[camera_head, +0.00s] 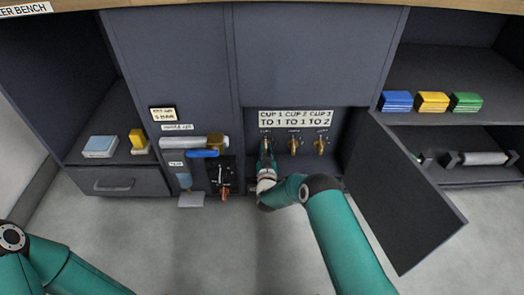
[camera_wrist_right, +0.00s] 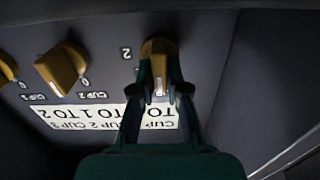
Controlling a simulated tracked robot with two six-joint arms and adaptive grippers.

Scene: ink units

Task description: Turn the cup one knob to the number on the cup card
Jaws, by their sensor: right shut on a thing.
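The cup card (camera_head: 295,118) is a white label above the knobs; it reads CUP 1 TO 1, CUP 2 TO 1, CUP 3 TO 2. The cup one knob (camera_wrist_right: 160,52) is yellow and sits between the fingers of my right gripper (camera_wrist_right: 158,88), which is shut on it. In the head view my right gripper (camera_head: 265,160) hides most of that knob. The cup two knob (camera_head: 294,146) and cup three knob (camera_head: 319,146) stand to its right. A digit 2 shows beside the gripped knob in the wrist view. My left arm is at the lower left; its gripper is out of frame.
An open dark door (camera_head: 405,200) stands right of the knob recess, close to my right arm. Blue, yellow and green blocks (camera_head: 431,102) sit on the right shelf. A silver cylinder (camera_head: 182,142) and a lever panel (camera_head: 222,176) are to the left.

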